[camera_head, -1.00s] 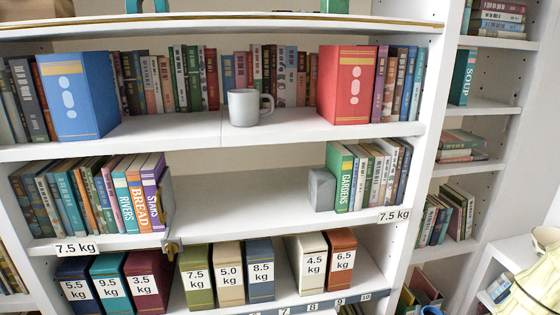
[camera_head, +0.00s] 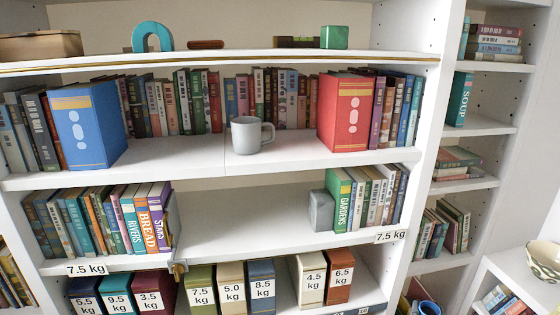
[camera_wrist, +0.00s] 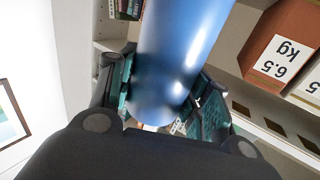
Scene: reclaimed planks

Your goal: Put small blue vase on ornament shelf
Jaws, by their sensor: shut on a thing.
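The small blue vase (camera_wrist: 185,35) is glossy and blue and fills the upper middle of the wrist view. My gripper (camera_wrist: 163,95) is shut on it, with a dark teal finger pad on each side. The vase's far end runs out of the frame. My gripper does not clearly show in the head view. The ornament shelf (camera_head: 230,60) is the white upper board there, with gold trim on its edge. It bears a teal arch (camera_head: 152,37), a green cube (camera_head: 334,37), a brown box (camera_head: 42,44) and a low reddish-brown piece (camera_head: 205,44).
A grey mug (camera_head: 246,134) stands on the book shelf below, between blue (camera_head: 88,122) and red (camera_head: 346,110) binders. Weight-labelled boxes (camera_head: 262,285) fill the lower shelf. The ornament shelf has free room between its pieces. A patterned bowl (camera_head: 543,259) stands at far right.

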